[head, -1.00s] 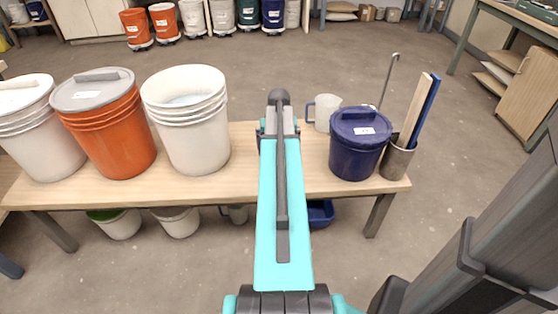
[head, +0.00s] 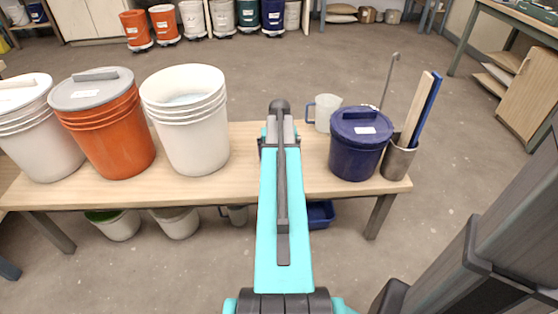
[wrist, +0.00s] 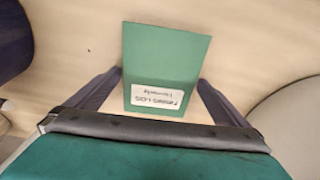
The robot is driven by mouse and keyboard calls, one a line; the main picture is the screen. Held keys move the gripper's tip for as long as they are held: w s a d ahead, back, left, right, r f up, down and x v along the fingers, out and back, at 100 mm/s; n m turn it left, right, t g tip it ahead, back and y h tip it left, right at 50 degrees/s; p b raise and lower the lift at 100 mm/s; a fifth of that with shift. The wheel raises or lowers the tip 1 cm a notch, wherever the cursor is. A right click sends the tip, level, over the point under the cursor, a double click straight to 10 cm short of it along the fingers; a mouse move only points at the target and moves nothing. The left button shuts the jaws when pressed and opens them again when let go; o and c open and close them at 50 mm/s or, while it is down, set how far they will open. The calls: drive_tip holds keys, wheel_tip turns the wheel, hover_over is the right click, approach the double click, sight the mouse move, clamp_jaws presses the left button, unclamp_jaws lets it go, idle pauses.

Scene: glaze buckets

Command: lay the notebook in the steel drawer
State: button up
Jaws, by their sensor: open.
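A green notebook (wrist: 168,60) with a white printed label shows in the wrist view, its lettering upside down. It appears to lie on the pale wooden bench top. In the head view my own arm hides the notebook and the gripper. No steel drawer can be made out in these frames.
On the bench (head: 245,187), a white bucket (head: 190,130) and an orange bucket (head: 118,140) stand left of my arm. A dark blue lidded bucket (head: 355,155), a clear jug (head: 325,112) and a metal pot of tools (head: 397,162) stand to the right.

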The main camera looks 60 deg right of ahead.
drive_tip(key=c, duration=1.1)
drive_tip(key=shift+r, duration=0.15)
drive_tip(key=shift+r, duration=0.55)
drive_tip(key=shift+s+a+r+p, duration=0.1)
drive_tip(key=shift+s+r+p, duration=0.1)
drive_tip(key=shift+r+p, duration=0.3)
drive_tip(key=shift+s+a+r+p, duration=0.1)
drive_tip(key=shift+s+r+p, duration=0.05)
drive_tip(key=shift+r, duration=0.55)
drive_tip(key=s+a, duration=0.1)
drive_tip(key=s, duration=0.4)
drive_tip(key=s+a+p, duration=0.1)
drive_tip(key=s+a, duration=0.1)
drive_tip(key=s, duration=0.2)
drive_tip(key=s+a+r+p, duration=0.1)
drive_tip(key=s, duration=0.4)
drive_tip(key=shift+s+a+r, duration=0.1)
drive_tip(key=shift+s+a, duration=0.05)
drive_tip(key=shift+s, duration=0.2)
